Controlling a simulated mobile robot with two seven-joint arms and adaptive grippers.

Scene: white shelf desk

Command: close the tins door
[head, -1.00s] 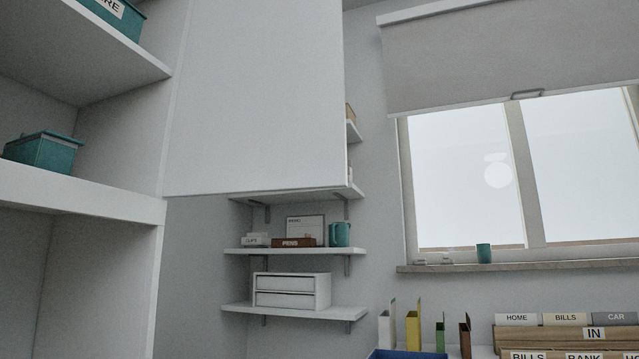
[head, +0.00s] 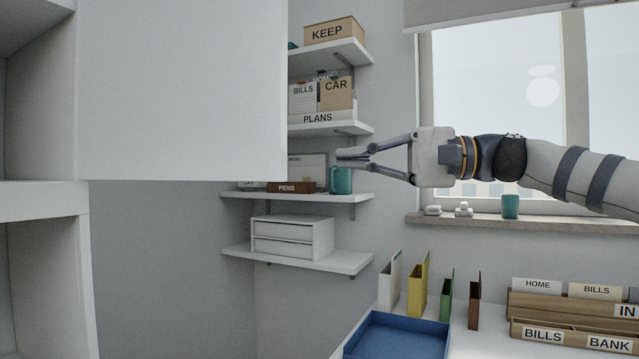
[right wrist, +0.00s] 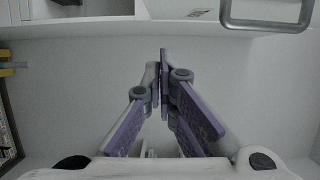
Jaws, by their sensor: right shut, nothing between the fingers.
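A large white door panel (head: 185,90) stands open, swung out from the white cabinet (head: 45,196) at the left of the head view. It hides part of the wall shelves behind it. No door handle shows in the head view. My right gripper (head: 345,157) is shut and empty, pointing left, to the right of the panel's free edge and apart from it in the picture. In the right wrist view its closed fingertips (right wrist: 163,78) show before a pale surface. A grey bar handle (right wrist: 267,24) is at the top right there; I cannot tell what it belongs to. My left gripper is not in view.
Wall shelves (head: 300,258) hold boxes, a teal mug (head: 341,180) and a white drawer unit (head: 292,238). A window sill (head: 540,224) lies below my right arm. A blue tray (head: 400,335), upright files and labelled organizers stand on the desk.

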